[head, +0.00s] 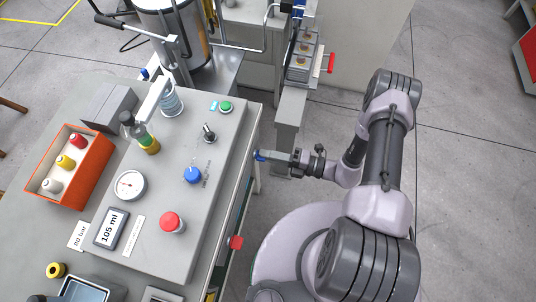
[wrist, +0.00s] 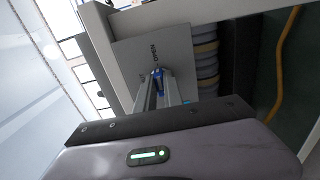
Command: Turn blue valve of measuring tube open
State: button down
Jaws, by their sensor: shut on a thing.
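A blue valve (head: 259,155) is on the side of the grey test console, at its right edge. It also shows in the wrist view (wrist: 157,77), against a grey plate with small dark lettering. My gripper (head: 268,155) reaches it from the right, level with the console's side. In the wrist view its two fingers (wrist: 157,91) are closed around the blue valve, hiding part of it. A clear tube (head: 171,100) stands at the back of the console; I cannot tell if it is the measuring tube.
An orange box (head: 70,163) stands left. Grey floor right of my arm is clear.

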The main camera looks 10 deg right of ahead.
dwell(0.3)
jog(key=c, duration=1.5)
grip_release()
jog(key=shift+o, duration=0.2)
jog(key=p+v, duration=0.3)
jog(key=v, duration=1.4)
jog(key=shift+d, duration=0.2)
jog(key=shift+s, duration=0.1)
